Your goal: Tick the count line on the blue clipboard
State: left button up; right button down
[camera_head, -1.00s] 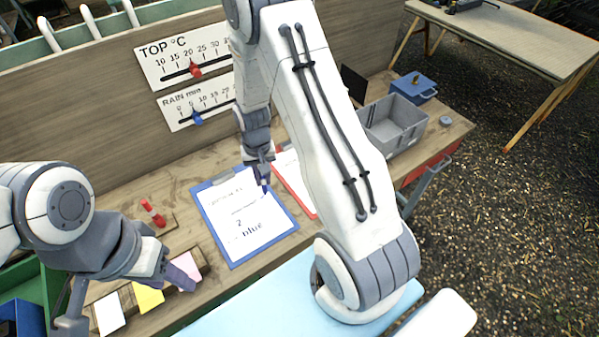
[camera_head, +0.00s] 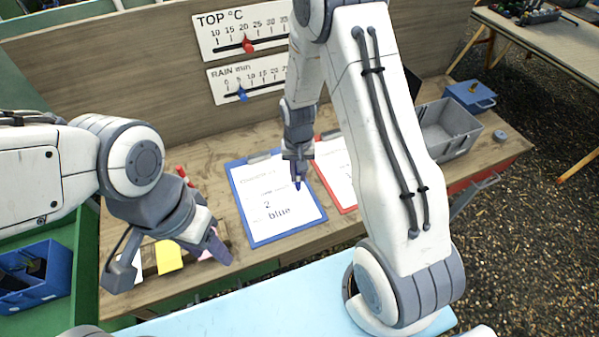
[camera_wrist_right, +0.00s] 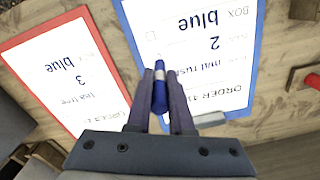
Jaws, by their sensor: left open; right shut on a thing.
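The blue clipboard (camera_head: 239,213) lies on the wooden bench with a white sheet reading "2" and "blue". It also shows in the right wrist view (camera_wrist_right: 257,60), upside down. My right gripper (camera_head: 297,155) is shut on a blue pen (camera_head: 298,184), which points down over the right side of the sheet. In the right wrist view the pen (camera_wrist_right: 160,90) has its tip near the row with the "2"; I cannot tell whether it touches the paper. My left gripper (camera_head: 214,244) is open, left of the clipboard near the bench's front.
A red clipboard (camera_head: 325,172) lies just right of the blue one, partly behind my right arm. Coloured cards, including a yellow one (camera_head: 168,257), sit by my left gripper. A grey bin (camera_head: 450,130) and a blue box (camera_head: 470,96) stand at the right.

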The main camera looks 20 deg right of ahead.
jog(key=shift+f+b, duration=0.4)
jog(key=shift+f, duration=0.25)
dwell(0.8)
jog(key=shift+s+d, duration=0.2)
jog(key=shift+s, duration=0.05)
dwell(0.7)
jog(key=shift+w+d, duration=0.3)
jog(key=shift+w, duration=0.3)
dwell(0.7)
jog(key=shift+r+p, duration=0.15)
jog(key=shift+p, duration=0.2)
notch_tip(320, 180, up, 3)
jog(key=shift+f+p, duration=0.15)
jog(key=shift+p, duration=1)
